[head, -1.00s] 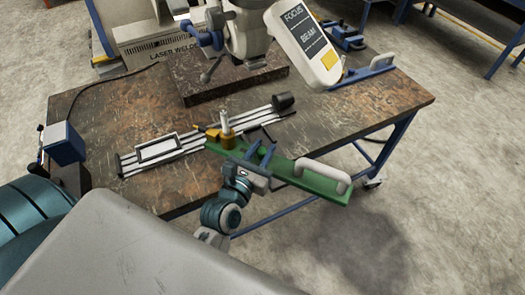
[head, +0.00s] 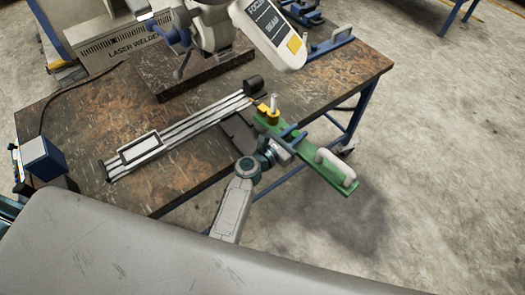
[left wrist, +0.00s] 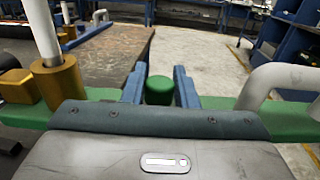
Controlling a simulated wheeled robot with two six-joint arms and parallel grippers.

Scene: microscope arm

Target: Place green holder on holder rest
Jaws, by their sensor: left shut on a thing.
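The green holder (head: 315,165) is a long flat green bar with a pale handle at its right end and a brass fitting with a pale post at its left end. My left gripper (head: 290,138) is shut on its middle and holds it over the table's front right edge. I cannot tell which part is the holder rest. My right gripper is not in view.
A silver rail frame (head: 180,130) lies on the worn table (head: 60,107), near the bar's left end. A microscope-like machine stands on a dark block (head: 190,75) behind. A blue bar with a pale handle (head: 335,40) is at the back right. Open floor lies right.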

